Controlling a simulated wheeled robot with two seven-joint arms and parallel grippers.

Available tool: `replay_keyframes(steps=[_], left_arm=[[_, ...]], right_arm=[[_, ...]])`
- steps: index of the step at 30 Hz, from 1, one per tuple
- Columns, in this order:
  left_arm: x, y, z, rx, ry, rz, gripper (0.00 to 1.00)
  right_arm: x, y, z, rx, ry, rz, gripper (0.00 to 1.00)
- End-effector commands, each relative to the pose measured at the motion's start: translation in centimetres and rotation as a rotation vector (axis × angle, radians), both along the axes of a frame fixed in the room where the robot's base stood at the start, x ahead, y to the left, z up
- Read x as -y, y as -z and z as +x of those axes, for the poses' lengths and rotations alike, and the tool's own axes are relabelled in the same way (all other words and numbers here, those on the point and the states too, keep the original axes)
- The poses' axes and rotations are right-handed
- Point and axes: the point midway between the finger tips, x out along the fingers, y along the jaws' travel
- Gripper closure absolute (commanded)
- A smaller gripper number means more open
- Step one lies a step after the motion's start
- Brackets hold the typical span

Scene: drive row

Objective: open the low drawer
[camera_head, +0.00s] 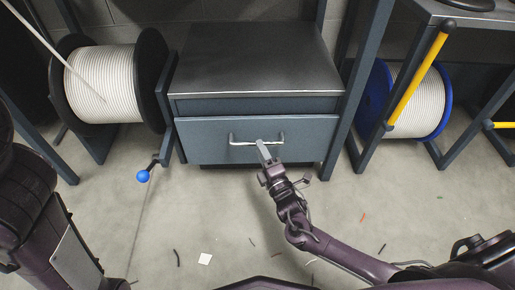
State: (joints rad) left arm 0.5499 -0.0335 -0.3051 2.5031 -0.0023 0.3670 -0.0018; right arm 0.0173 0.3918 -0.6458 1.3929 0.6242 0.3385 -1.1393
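The low drawer (205,146) is a blue-grey front in the lower part of a small cabinet (255,72) with a dark top. I cannot tell whether it stands slightly out or is closed. A metal bar handle (240,141) runs across the middle of its front. My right gripper (264,152) is at the right half of the handle, its pale fingers overlapping the bar. The fingers look close together, but whether they grip the bar is not clear. My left arm (55,240) is at the left edge; its gripper is out of view.
A white cable reel (110,85) stands left of the cabinet, and a blue-flanged reel (415,100) right of it. A blue ball knob (143,176) sticks out low left of the drawer. Yellow bars (418,78) stand at right. Small scraps lie on the otherwise open concrete floor (190,215).

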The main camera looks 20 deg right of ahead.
Motion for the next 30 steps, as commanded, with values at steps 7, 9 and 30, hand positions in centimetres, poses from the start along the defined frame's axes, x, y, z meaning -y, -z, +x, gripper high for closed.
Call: replay_keyframes(steps=[7,9,30], left_arm=[[-0.4,1.1,-0.4,0.008,-0.006,-0.011,0.64],[-0.4,1.1,-0.4,0.008,-0.006,-0.012,0.64],[-0.4,1.0,-0.4,0.007,-0.006,-0.011,0.64]], right_arm=[[-0.3,-0.3,2.9,0.000,0.001,0.000,0.64],[-0.3,-0.4,3.2,-0.001,0.001,0.000,0.64],[-0.4,-0.5,3.2,-0.002,0.001,0.001,1.00]])
